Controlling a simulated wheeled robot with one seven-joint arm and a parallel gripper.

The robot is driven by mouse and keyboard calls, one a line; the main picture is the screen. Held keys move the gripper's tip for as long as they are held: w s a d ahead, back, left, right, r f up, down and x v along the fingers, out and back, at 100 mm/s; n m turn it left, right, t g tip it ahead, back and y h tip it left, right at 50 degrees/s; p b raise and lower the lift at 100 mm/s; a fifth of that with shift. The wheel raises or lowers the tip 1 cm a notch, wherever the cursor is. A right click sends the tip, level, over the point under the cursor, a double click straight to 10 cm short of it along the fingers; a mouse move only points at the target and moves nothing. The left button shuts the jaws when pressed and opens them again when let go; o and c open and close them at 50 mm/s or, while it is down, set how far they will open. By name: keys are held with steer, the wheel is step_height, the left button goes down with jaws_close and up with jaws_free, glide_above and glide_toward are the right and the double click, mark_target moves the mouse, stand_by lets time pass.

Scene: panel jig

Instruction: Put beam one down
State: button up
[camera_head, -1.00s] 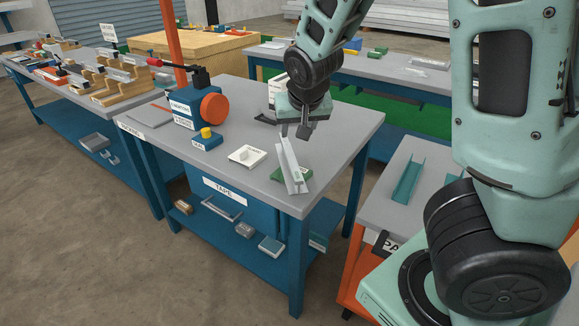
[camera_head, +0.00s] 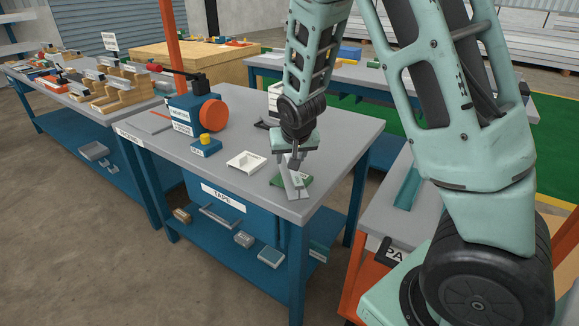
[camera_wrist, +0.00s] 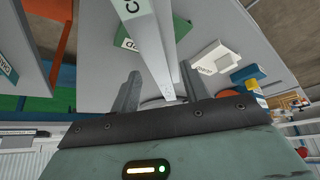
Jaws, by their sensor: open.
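Beam one is a pale grey channel-shaped beam (camera_head: 293,182) at the front right of the middle table, over a small green block (camera_head: 306,181). In the wrist view the beam (camera_wrist: 154,40) runs from the top edge down between my fingers, with the green block (camera_wrist: 181,28) beside it. My gripper (camera_head: 296,160) is open around the beam's near end in the wrist view (camera_wrist: 161,88). The fingers stand apart on both sides of it. I cannot tell whether the beam rests fully flat, as my gripper hides its far end in the head view.
An orange cart (camera_head: 362,270) stands at the right. The table's front right corner (camera_head: 302,216) is bare.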

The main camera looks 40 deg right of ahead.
steer(key=shift+x, duration=1.4)
jaws_close()
steer(key=shift+r, duration=0.1)
